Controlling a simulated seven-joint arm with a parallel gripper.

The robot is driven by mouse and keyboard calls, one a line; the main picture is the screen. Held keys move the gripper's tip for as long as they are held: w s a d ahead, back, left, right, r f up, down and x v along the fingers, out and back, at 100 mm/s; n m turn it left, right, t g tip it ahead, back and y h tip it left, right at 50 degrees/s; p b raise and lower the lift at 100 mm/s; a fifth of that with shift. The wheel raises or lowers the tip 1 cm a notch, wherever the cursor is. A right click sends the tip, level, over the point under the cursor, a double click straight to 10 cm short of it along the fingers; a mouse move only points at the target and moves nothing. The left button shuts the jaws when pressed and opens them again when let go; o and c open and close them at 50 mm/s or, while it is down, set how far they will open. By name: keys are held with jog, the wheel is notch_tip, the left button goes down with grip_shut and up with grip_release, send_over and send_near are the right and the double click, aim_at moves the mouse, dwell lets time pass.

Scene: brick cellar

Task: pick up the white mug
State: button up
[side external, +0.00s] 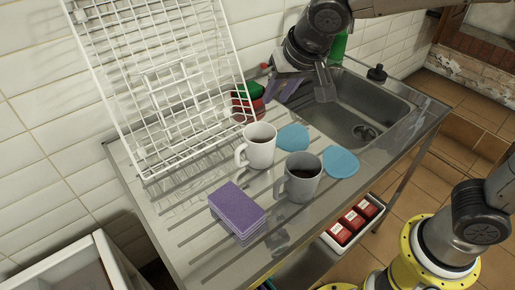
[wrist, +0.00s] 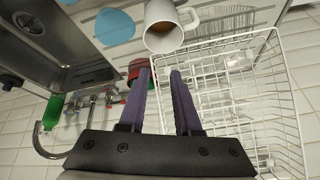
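The white mug (side external: 262,148) stands upright on the steel drainboard, its handle towards the left in the side view. In the wrist view the mug (wrist: 160,36) is at the top middle, partly cut off by the frame edge, with its handle to the right. My gripper (side external: 280,97) is above the back of the counter near the sink, apart from the mug. In the wrist view my gripper's purple fingers (wrist: 162,72) are spread with nothing between them.
A grey mug (side external: 303,178) with dark contents stands close to the white mug. Blue coasters (side external: 341,161) lie nearby. A purple sponge stack (side external: 238,208) is in front. A white wire rack (side external: 165,75) leans at the left. Red and green bowls (side external: 248,100) stand behind. The sink (side external: 365,107) is right.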

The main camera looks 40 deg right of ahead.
aim_at(239, 159)
jog(key=a+f+n+g, duration=0.1)
jog(key=a+f+n, duration=0.1)
jog(key=a+f, duration=0.55)
jog(key=x, duration=1.3)
jog(key=shift+s+a, duration=0.15)
jog(key=shift+a, duration=0.2)
grip_shut()
dwell(0.5)
